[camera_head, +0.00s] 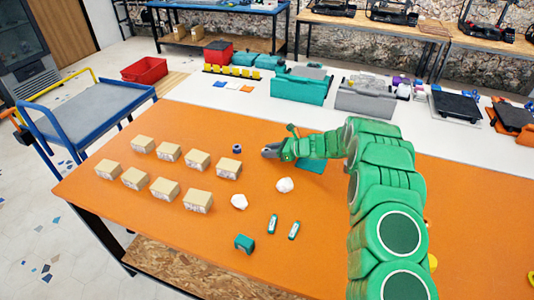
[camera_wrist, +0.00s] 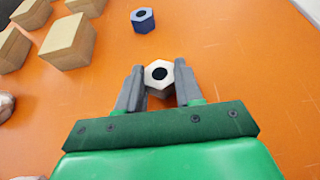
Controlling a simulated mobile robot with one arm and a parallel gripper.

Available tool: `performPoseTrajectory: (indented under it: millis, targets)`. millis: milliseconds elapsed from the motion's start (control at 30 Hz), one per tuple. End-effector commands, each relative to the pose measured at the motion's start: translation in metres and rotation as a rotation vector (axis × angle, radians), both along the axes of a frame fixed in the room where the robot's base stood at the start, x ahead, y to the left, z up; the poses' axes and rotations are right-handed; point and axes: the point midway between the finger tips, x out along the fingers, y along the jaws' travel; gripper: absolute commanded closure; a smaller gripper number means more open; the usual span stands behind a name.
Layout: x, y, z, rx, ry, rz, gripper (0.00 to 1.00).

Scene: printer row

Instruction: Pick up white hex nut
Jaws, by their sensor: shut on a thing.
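The white hex nut (camera_wrist: 159,74) sits between the two grey fingers of my gripper (camera_wrist: 159,88) in the wrist view, its dark hole facing the camera. The fingers are shut on its left and right sides. In the head view my gripper (camera_head: 270,151) is low over the orange table, and the white nut cannot be made out there. Whether the nut touches the table is hard to tell. A dark blue hex nut (camera_wrist: 143,20) lies apart, beyond the white one; it also shows in the head view (camera_head: 237,148).
Several cardboard boxes (camera_head: 197,160) stand in two rows on the orange table (camera_head: 110,197), left of my gripper. Two crumpled white lumps (camera_head: 285,185), small green-and-white items (camera_head: 272,224) and a green part (camera_head: 244,243) lie nearer the front. A teal toolbox (camera_head: 300,88) stands behind.

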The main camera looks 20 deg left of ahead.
Motion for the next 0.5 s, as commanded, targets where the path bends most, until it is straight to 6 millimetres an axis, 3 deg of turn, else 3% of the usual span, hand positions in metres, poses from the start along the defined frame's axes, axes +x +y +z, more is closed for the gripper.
performPoseTrajectory:
  millis: [267,500]
  targets:
    - [0.0,0.0,0.007,0.0,-0.001,0.0,0.93]
    - [-0.002,-0.002,0.038,0.002,-0.002,0.0,0.93]
